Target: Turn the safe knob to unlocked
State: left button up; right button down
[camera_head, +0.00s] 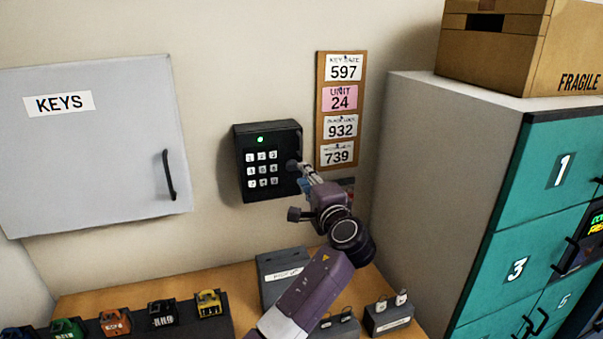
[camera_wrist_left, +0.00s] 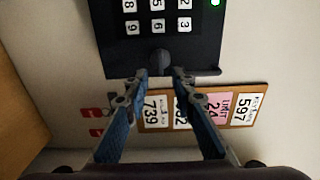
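The safe (camera_head: 240,165) is a black box on the wall with a white-key keypad (camera_head: 262,169) and a lit green light (camera_head: 260,139). Its dark round knob (camera_head: 292,165) is at the right of the keypad, partly hidden by my gripper. It also shows in the left wrist view (camera_wrist_left: 160,61). My left gripper (camera_head: 302,168) is at the knob. In the left wrist view its fingertips (camera_wrist_left: 160,73) are apart, one on each side of the knob's near edge, with small gaps. I cannot tell how the knob is turned. My right gripper is not in view.
A number board (camera_head: 321,141) hangs right of the safe. A grey KEYS cabinet (camera_head: 90,145) is on the left. Coloured padlocks (camera_head: 115,322) and grey blocks (camera_head: 388,318) stand on the wooden table (camera_head: 140,290) below. Teal lockers (camera_head: 540,150) stand at the right, with a carton (camera_head: 500,45) on top.

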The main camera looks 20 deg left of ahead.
pick_arm(q)
jog(key=v, duration=0.8)
jog(key=shift+s+d, duration=0.3)
